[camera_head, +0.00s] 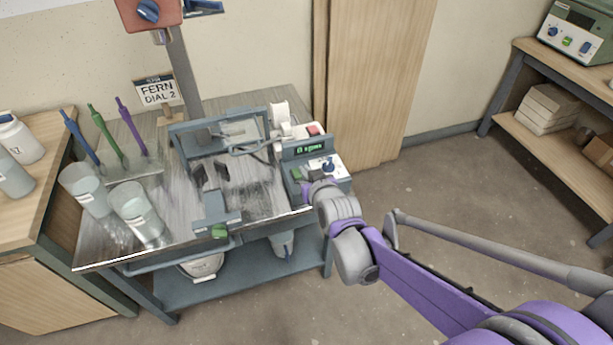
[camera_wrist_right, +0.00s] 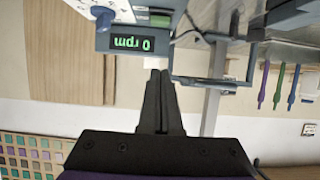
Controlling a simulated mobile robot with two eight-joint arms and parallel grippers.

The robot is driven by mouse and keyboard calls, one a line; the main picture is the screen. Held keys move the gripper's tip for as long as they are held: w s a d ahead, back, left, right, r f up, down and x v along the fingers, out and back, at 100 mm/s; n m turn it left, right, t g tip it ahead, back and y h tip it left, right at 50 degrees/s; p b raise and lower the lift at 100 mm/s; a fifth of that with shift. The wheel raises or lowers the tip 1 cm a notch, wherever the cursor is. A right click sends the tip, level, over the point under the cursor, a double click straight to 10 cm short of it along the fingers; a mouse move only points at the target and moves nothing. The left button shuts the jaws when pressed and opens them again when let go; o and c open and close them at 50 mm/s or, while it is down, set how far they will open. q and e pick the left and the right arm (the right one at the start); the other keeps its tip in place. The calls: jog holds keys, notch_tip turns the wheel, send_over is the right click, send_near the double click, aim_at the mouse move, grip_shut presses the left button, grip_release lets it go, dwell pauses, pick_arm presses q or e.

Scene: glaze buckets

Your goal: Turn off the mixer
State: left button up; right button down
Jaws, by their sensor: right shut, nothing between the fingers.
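A grey control box (camera_head: 330,168) stands at the right front corner of the steel-topped bench. In the right wrist view, which is upside down, the display (camera_wrist_right: 131,44) reads 0 rpm, with the blue knob (camera_wrist_right: 103,16) and the green button (camera_wrist_right: 160,19) close by. Contact cannot be told. My left gripper is out of view.
A red-orange head with a blue dial (camera_head: 148,11) sits on a column behind the bench, near a "FERN DIAL 2" sign (camera_head: 157,91). Clear cups (camera_head: 135,212) and coloured sticks (camera_head: 104,138) stand at the bench's left. The floor to the right is open before a wooden shelf.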

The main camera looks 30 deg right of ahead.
jog(key=b, duration=0.1)
send_over(298, 175)
jog(key=f, duration=0.1)
jog(key=s+f, duration=0.1)
jog(key=f, duration=0.1)
jog(key=shift+a+f, duration=0.15)
jog(key=shift+f, duration=0.05)
jog(key=shift+s+f+b, duration=0.2)
jog(key=shift+f+b, duration=0.1)
jog(key=shift+f, duration=0.3)
jog(key=shift+s+f+b, duration=0.15)
jog(key=shift+f+b, duration=0.1)
jog(key=shift+f, duration=0.35)
jog(key=shift+s+a+f, duration=0.1)
jog(key=shift+f, duration=0.35)
jog(key=shift+s+f+b, duration=0.25)
jog(key=shift+f+b, duration=0.25)
jog(key=shift+f, duration=0.2)
jog(key=shift+a+r, duration=0.1)
jog(key=shift+r, duration=0.15)
jog(key=shift+r+p, duration=0.7)
jog(key=shift+r, duration=0.05)
